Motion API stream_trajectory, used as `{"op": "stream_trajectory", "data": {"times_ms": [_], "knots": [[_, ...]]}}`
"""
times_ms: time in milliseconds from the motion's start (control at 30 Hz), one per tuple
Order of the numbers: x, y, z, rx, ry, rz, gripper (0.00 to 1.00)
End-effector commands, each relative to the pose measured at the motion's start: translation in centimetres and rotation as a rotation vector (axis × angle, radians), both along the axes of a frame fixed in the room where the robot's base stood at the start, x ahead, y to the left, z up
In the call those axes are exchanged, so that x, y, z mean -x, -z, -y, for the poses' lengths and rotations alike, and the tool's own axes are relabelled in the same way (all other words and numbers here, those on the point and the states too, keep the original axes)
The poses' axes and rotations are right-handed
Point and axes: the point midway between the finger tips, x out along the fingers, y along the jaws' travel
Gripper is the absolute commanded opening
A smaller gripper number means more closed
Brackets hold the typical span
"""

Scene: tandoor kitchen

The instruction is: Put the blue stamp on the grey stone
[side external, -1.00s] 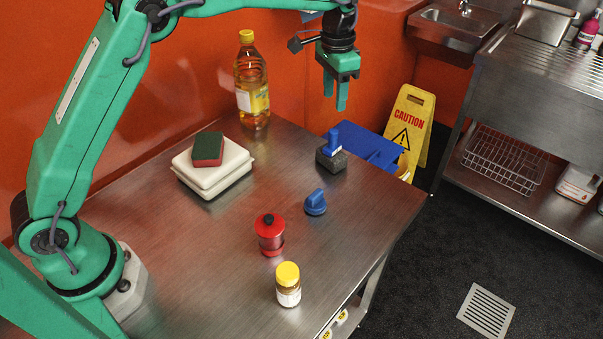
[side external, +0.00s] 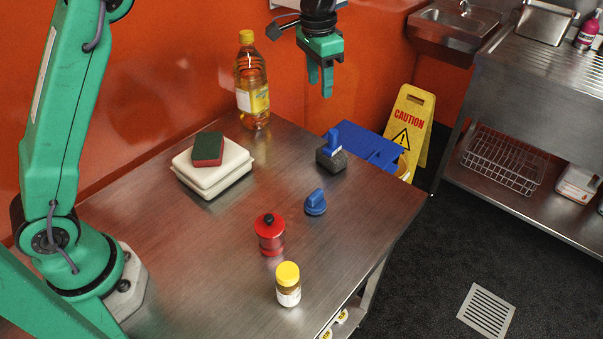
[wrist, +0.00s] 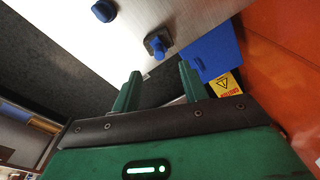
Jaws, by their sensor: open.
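The blue stamp (side external: 333,139) stands upright on top of the grey stone (side external: 331,161), near the table's far right edge. In the wrist view the stamp (wrist: 158,46) shows over the dark grey stone (wrist: 149,41), beyond my fingertips. My gripper (side external: 320,88) is open and empty, in the air above and behind the stone, apart from the stamp. Its two green fingers (wrist: 160,72) are spread in the wrist view with nothing between them.
A round blue knob-like piece (side external: 315,203), a red canister (side external: 270,236) and a yellow-capped jar (side external: 288,286) stand nearer. White boxes (side external: 213,180) bear a sponge (side external: 207,149); an oil bottle (side external: 252,85) stands behind. The table's front left is clear.

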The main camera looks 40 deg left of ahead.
Motion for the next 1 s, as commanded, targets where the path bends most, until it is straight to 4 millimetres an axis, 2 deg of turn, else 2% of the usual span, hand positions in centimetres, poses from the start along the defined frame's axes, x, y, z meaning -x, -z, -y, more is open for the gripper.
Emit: {"op": "stream_trajectory", "data": {"times_ms": [33,200,500,733,1000], "knots": [[0.9,-1.1,-0.5,0.003,-0.013,0.015,0.43],[4.1,-3.6,-2.1,0.014,-0.061,0.063,0.43],[10.5,-6.6,-4.6,0.034,-0.144,0.144,0.43],[15.7,-7.5,-6.2,0.049,-0.208,0.209,0.43],[21.8,-7.1,-7.7,0.068,-0.281,0.283,0.43]]}}
